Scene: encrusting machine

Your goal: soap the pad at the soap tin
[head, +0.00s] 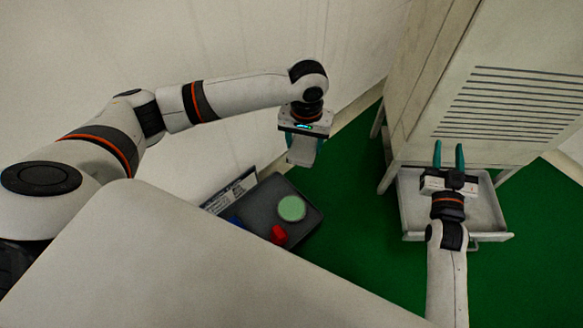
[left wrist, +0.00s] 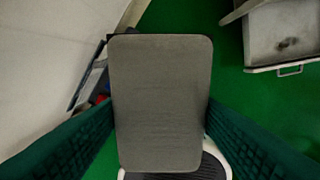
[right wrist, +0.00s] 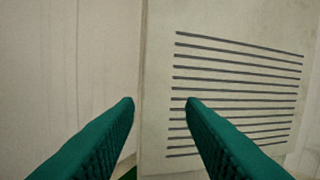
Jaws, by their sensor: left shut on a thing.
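My left gripper (head: 304,158) is shut on the pad, a grey rounded rectangle (left wrist: 160,105) that fills the middle of the left wrist view between the two teal fingers. In the head view, the gripper points down and only a pale part of what it holds shows. A round pale green disc with a light rim (head: 291,208), which looks like the soap tin, sits in a dark grey tray (head: 310,222) below and apart from the gripper. My right gripper (head: 449,150) is open and empty at the right; its teal fingers also show in the right wrist view (right wrist: 160,103).
A red item (head: 278,234) and a partly hidden blue item (head: 235,221) are also in the dark tray. A pale cabinet with slots (head: 510,100) stands at the right, a shallow metal tray (head: 485,222) at its foot. Green floor (head: 345,215) lies open between.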

